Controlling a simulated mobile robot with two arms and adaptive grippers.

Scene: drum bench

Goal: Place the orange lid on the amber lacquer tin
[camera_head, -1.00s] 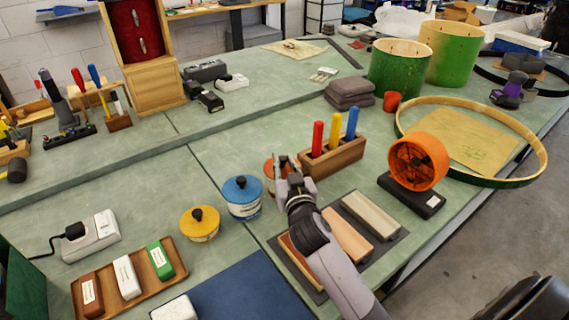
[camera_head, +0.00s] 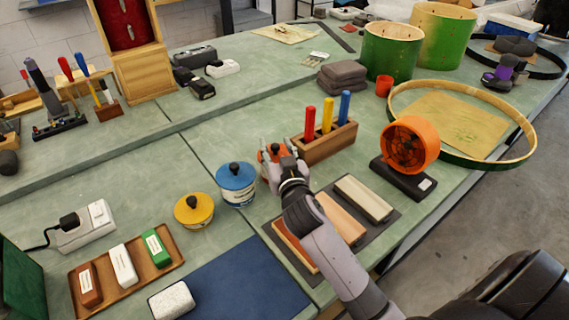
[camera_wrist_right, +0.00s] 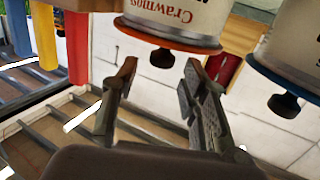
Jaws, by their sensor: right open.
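The orange lid (camera_head: 265,155) has a black knob and sits on a white-bodied tin, partly hidden behind my right gripper (camera_head: 277,150) in the head view. In the right wrist view, which is turned over, the orange lid (camera_wrist_right: 165,38) and its knob are just past the tips of my right gripper (camera_wrist_right: 160,75). The jaws are apart and empty. A blue-lidded tin (camera_head: 237,186) stands left of it, also at right in the wrist view (camera_wrist_right: 285,72). A short tin with a yellow lid (camera_head: 193,210) stands further left. I cannot tell which tin is the amber one. My left gripper is out of view.
A wooden block (camera_head: 328,143) with red, yellow and blue handles stands right behind the gripper. Wooden bars lie on a dark mat (camera_head: 382,222) beside my arm. An orange round device (camera_head: 410,146) stands to the right. A tray (camera_head: 172,260) of labelled blocks is at front left.

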